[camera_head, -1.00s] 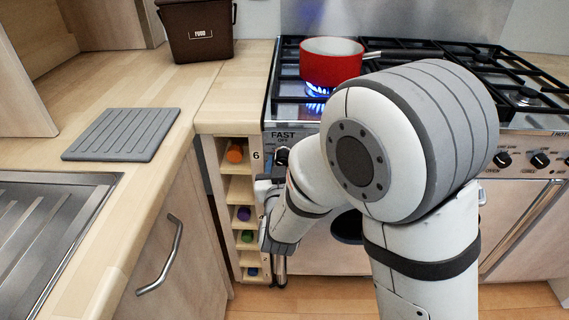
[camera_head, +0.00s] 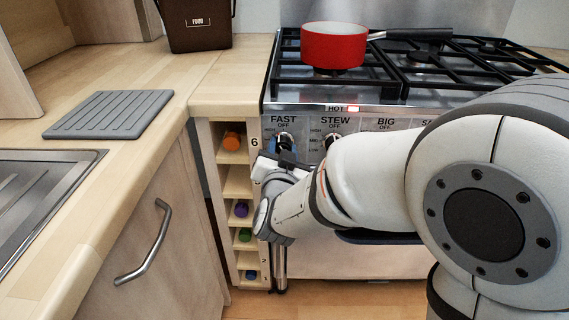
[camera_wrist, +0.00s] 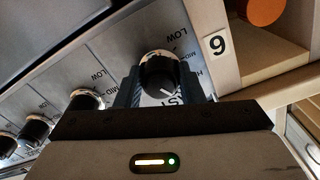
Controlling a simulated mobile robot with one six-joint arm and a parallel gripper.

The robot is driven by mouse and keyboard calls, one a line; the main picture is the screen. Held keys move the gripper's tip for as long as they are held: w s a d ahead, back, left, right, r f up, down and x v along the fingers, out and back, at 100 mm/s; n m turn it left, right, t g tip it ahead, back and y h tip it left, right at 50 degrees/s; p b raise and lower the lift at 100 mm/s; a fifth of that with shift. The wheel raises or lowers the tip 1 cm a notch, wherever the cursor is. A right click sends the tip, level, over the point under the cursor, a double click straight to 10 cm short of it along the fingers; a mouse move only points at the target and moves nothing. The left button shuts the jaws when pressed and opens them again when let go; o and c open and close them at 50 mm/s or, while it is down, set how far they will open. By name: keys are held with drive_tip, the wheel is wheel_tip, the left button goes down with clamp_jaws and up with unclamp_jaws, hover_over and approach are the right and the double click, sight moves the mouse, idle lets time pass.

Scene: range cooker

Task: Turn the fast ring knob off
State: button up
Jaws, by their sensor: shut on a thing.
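The fast ring knob (camera_head: 284,137) is black and sits on the steel cooker panel below the words FAST and OFF. In the wrist view the knob (camera_wrist: 158,72) sits between the dark jaws of my gripper (camera_wrist: 160,86), which is shut on it. A pale line on the knob's face points towards the partly covered FAST lettering. In the head view my gripper (camera_head: 281,149) hides the knob's lower part. A red pan (camera_head: 334,47) stands on the front left ring, and no flame shows under it.
The stew knob (camera_head: 332,141) is close to the right of my gripper. A bottle rack (camera_head: 238,180) stands close on the left. My arm covers the cooker's right front.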

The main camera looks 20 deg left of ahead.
drive_tip(key=m+b, duration=0.3)
drive_tip(key=shift+m+b, duration=0.3)
drive_tip(key=shift+b, duration=0.1)
drive_tip(key=shift+r+m+b, duration=0.15)
drive_tip(key=shift+m+b, duration=1)
drive_tip(key=shift+m, duration=0.05)
drive_tip(key=shift+r, duration=0.1)
drive_tip(key=o, duration=0.8)
drive_tip(key=shift+o, duration=0.9)
drive_tip(key=p+v, duration=0.2)
drive_tip(key=v, duration=0.5)
drive_tip(key=shift+s, duration=0.35)
drive_tip(key=shift+d, duration=0.1)
